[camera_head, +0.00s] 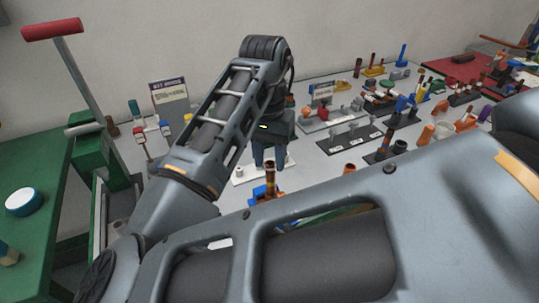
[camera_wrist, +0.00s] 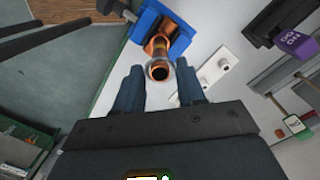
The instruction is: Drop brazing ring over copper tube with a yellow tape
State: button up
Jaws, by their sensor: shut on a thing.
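My gripper (camera_wrist: 159,68) points down in the wrist view, with its two blue fingers on either side of a small copper-coloured brazing ring (camera_wrist: 159,72). It is shut on this ring, which looks dark inside. A copper tube (camera_wrist: 161,46) with a yellowish band stands in a blue holder (camera_wrist: 176,25) just beyond the fingertips. The ring overlaps the tube's near end in this view; I cannot tell whether it is around the tube or above it.
The grey table (camera_head: 310,165) carries several fixtures and coloured parts to the right. A white plate with pegs (camera_wrist: 218,72) lies right of the fingers in the wrist view. A green machine with a red-handled lever (camera_head: 52,30) stands at the left. My arm hides much of the foreground.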

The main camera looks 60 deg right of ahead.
jog(key=o, duration=0.8)
jog(key=r, duration=0.7)
jog(key=shift+w+d+r, duration=0.2)
jog(key=shift+w+r, duration=0.1)
jog(key=shift+r, duration=0.1)
